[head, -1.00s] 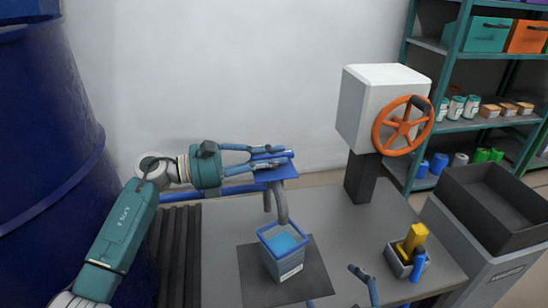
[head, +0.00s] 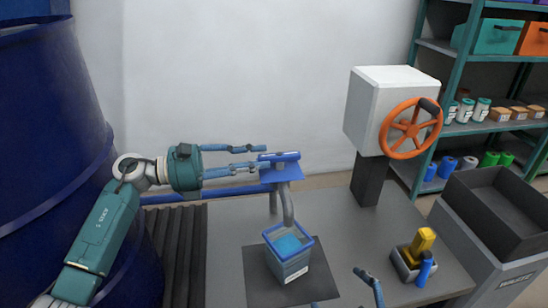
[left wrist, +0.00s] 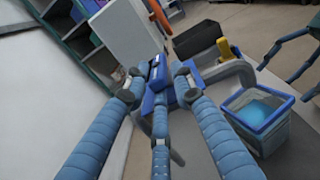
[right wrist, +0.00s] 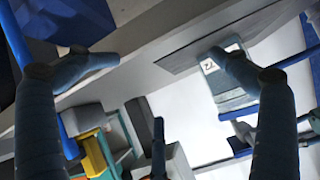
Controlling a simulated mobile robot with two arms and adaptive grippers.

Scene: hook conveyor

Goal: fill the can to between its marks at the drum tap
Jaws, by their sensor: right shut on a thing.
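The can (head: 290,270) is a clear box with a blue rim and a white label, upright on a dark mat under the tap spout (head: 287,205). Light blue liquid stands in it, below the rim; I cannot make out the marks. The can also shows in the left wrist view (left wrist: 262,135). The blue tap handle (head: 283,156) lies flat above a blue plate. My left gripper (head: 262,157) is open, its fingers spread at the handle's left end. My right gripper (head: 345,290) is low, right of the can; what it holds is hidden.
The blue drum (head: 50,170) stands at left, with a pipe running to the tap. A white box with an orange wheel (head: 411,128) stands behind right. A small caddy (head: 410,268) is on the table's right; a dark waste bin (head: 500,210) stands beyond it.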

